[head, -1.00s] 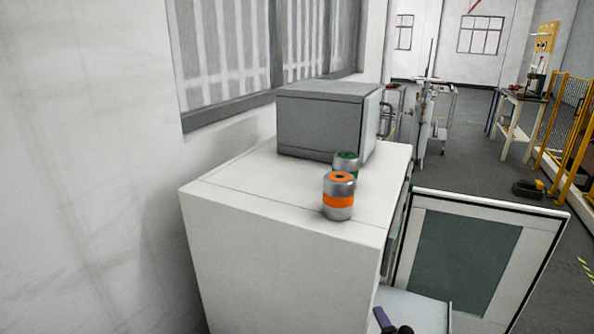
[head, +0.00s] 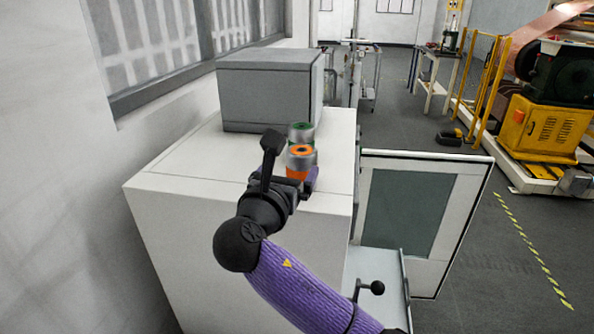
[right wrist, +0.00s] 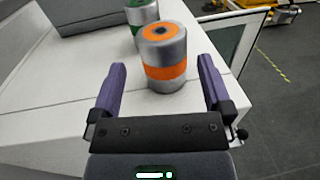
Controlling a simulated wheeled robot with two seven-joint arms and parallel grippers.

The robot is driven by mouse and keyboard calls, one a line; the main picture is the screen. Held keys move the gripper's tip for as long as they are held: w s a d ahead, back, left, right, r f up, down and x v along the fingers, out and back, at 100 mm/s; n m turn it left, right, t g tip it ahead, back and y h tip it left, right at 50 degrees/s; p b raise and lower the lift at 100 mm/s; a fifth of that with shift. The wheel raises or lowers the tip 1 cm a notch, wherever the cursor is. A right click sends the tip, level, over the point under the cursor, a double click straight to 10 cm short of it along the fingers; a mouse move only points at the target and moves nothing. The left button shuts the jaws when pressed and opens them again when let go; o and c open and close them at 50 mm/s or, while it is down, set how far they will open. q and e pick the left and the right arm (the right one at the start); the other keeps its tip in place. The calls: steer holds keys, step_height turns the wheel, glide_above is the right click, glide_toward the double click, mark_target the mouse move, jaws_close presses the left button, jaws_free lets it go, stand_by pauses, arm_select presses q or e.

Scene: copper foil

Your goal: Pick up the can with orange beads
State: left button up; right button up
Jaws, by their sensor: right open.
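The can with orange beads (head: 301,158) stands upright on the white cabinet top (head: 195,178), partly hidden by my right gripper in the head view. It shows clearly in the right wrist view (right wrist: 164,68), silver with an orange band and orange top ring. My right gripper (right wrist: 163,82) is open, with one purple finger on each side of the can. It appears not closed on the can; small gaps show on both sides. In the head view, my right gripper (head: 287,175) is at the can. My left gripper is not in view.
A can with green (head: 301,132) stands just behind the orange one, also in the right wrist view (right wrist: 141,14). A grey box (head: 265,90) stands behind them on the cabinet. An open cabinet door (head: 412,205) stands at the right. A wall is on the left.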

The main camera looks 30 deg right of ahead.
mark_target(297, 162)
steer(key=b+x, duration=0.1)
steer(key=x, duration=0.5)
steer(key=shift+w+d, duration=0.15)
steer(key=shift+d, duration=0.15)
steer(key=c, duration=1.2)
